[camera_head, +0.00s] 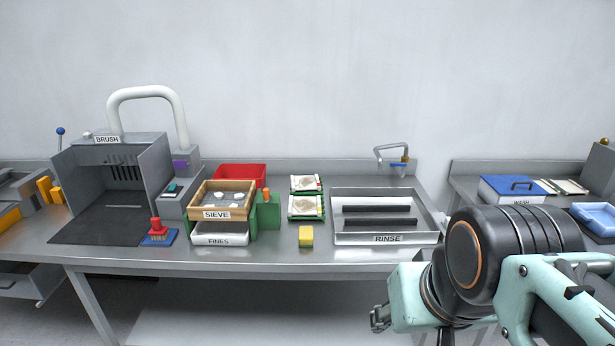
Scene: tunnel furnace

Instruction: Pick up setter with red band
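Two pale, flat setter-like plates lie one behind the other on green-edged holders near the middle of the steel bench: a rear plate (305,183) and a front plate (305,206). Each carries a beige patch. Small reddish marks show near their right edges, but they are too small for me to tell which plate has a red band. My gripper (379,318) is at the lower right, in front of the bench and well apart from both plates. Its fingers are small and partly hidden by my arm, so I cannot tell whether they are open.
A rinse tray (387,239) with dark bars is right of the plates. A yellow block (306,236) stands in front of them. A wooden sieve (221,187), fines drawer (220,240) and red bin (239,170) are left. The brush booth (105,190) is further left; a blue-lidded wash box (511,183) is right.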

